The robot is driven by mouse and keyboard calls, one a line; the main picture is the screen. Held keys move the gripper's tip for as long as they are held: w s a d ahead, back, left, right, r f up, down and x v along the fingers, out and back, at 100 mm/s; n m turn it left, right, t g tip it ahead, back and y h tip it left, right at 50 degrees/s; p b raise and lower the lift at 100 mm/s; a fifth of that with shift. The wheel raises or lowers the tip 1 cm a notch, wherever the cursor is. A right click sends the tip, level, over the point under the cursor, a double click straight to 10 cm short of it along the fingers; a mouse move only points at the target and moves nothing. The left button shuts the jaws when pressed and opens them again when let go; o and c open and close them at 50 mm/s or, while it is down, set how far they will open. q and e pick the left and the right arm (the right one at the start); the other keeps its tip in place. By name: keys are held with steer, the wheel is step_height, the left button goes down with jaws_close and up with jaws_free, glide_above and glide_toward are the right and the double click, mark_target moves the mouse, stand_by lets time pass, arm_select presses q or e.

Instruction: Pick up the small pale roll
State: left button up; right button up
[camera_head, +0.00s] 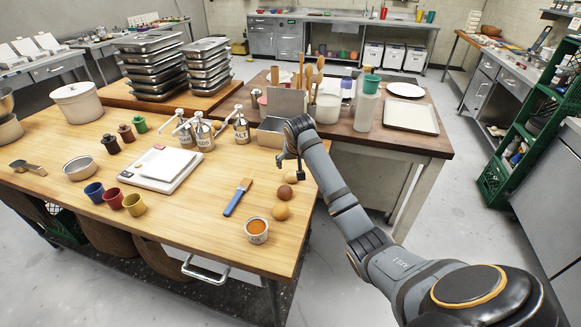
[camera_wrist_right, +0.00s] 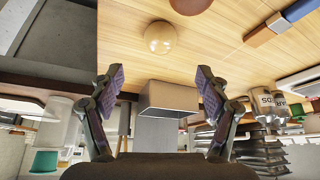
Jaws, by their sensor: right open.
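The small pale roll (camera_head: 290,177) lies on the wooden table near its right edge, just below my right gripper in the head view. In the right wrist view the pale roll (camera_wrist_right: 161,38) is round and whole, beyond the fingertips and roughly centred between them. My right gripper (camera_head: 289,163) is above the table, apart from the roll; its open, empty fingers show in the right wrist view (camera_wrist_right: 160,78). A brown roll (camera_head: 285,192) and a golden roll (camera_head: 280,212) lie nearer the front. My left gripper is not in view.
A brush with a blue part (camera_head: 233,203) lies left of the rolls, and a small cup with orange contents (camera_head: 257,230) stands in front. A grey metal box (camera_head: 271,138) and pump canisters (camera_head: 202,135) stand behind. The table edge is close on the right.

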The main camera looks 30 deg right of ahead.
mark_target(293, 173)
steer(key=x, duration=0.3)
steer(key=shift+s+a+f, duration=0.1)
steer(key=shift+s+a, duration=0.05)
steer(key=shift+a, duration=0.1)
steer(key=p+x, duration=0.1)
steer(key=x, duration=0.1)
steer(key=shift+d+f, duration=0.15)
steer(key=shift+f, duration=0.15)
steer(key=x, duration=0.3)
steer(key=shift+w+d+f, duration=0.15)
steer(key=shift+w+f, duration=0.1)
steer(key=shift+f, duration=0.1)
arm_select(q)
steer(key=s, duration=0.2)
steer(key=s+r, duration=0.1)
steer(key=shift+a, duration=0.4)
arm_select(e)
steer(key=shift+c, duration=0.3)
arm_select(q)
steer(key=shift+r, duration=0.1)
arm_select(e)
steer(key=c, duration=0.9)
